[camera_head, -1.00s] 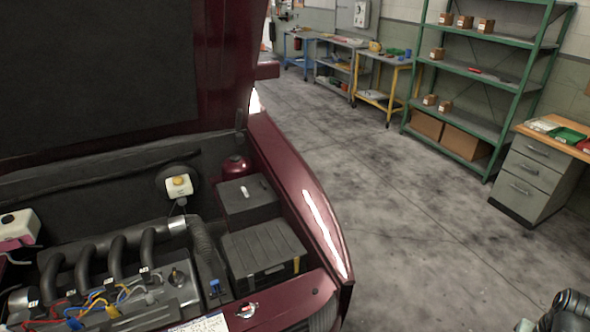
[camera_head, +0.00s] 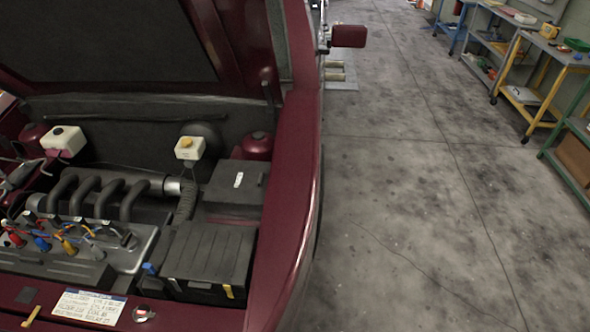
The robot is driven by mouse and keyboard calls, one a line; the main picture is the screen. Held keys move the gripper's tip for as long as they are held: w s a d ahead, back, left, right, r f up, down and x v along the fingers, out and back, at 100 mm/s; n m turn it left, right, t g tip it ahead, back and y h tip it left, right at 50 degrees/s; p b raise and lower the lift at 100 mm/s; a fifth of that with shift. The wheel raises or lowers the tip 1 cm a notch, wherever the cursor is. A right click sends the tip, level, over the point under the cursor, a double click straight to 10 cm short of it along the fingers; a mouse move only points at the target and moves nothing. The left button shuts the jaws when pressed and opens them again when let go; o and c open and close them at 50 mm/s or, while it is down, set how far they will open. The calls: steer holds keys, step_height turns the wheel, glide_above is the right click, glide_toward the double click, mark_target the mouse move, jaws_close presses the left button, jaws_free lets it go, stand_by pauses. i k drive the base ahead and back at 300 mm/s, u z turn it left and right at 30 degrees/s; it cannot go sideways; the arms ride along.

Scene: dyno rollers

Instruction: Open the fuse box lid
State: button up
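Two dark boxes sit along the right side of the open engine bay. The rear box (camera_head: 237,186) has a flat black top with a small white mark, and its lid looks closed. The front box (camera_head: 208,252) is larger, with a ribbed dark top and a yellow tab on its front edge; its top also looks closed. No readable label shows which one is the fuse box. My gripper is not in view.
The raised maroon hood (camera_head: 110,45) stands over the engine bay. The maroon fender (camera_head: 292,200) edges the boxes on the right. Grey floor (camera_head: 420,220) beyond it is open. Workbenches (camera_head: 535,90) stand at the right.

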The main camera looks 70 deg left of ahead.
mark_target(235, 187)
steer(key=i, duration=0.3)
steer(key=u, duration=3.05)
steer(key=i, duration=0.5)
steer(key=z, duration=0.1)
